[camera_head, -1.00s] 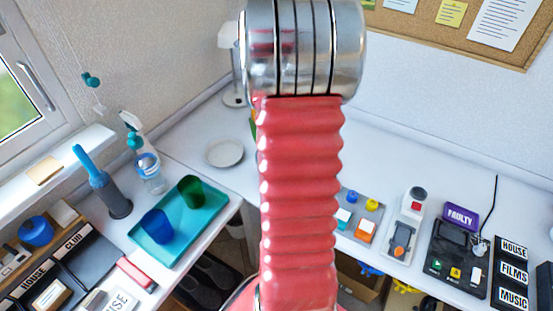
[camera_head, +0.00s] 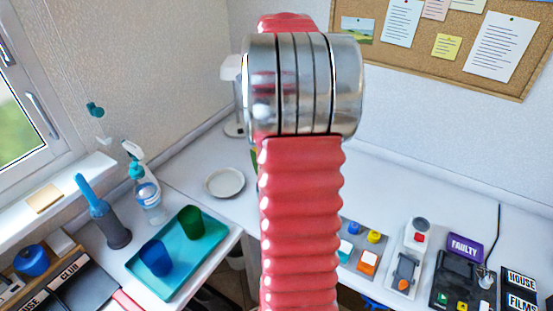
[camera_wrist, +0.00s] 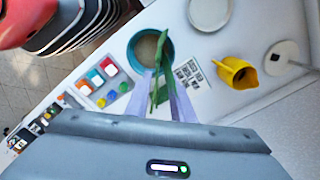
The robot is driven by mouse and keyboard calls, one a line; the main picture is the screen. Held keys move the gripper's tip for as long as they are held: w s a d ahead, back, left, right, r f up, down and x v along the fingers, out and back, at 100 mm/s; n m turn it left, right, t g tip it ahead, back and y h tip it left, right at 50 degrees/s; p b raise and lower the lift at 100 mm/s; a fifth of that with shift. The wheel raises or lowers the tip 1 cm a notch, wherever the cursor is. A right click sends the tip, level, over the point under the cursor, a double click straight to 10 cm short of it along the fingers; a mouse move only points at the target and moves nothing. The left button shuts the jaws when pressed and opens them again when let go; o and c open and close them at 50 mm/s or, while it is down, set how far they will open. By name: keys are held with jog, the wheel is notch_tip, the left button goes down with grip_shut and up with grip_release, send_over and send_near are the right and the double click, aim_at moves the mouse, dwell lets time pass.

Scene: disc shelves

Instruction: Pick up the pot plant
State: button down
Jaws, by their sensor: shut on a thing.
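The pot plant has a round teal pot (camera_wrist: 170,49) with brown soil and long green leaves (camera_wrist: 161,66); it is at the upper middle of the wrist view. My gripper (camera_wrist: 158,82) is shut on the pot plant, with its two pale fingers on either side of the leaves at the pot's near side. The exact contact is partly hidden by the leaves. In the head view my red ribbed arm hides the pot and gripper.
A yellow jug (camera_wrist: 237,73) and a white plate (camera_wrist: 209,12) stand near the pot, with a button panel (camera_wrist: 103,81) on its other side. A teal tray (camera_head: 150,282) with cups lies at left. A corkboard (camera_head: 430,40) hangs on the wall.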

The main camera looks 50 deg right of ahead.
jog(key=shift+r, duration=5.1)
jog(key=shift+a+f, duration=0.1)
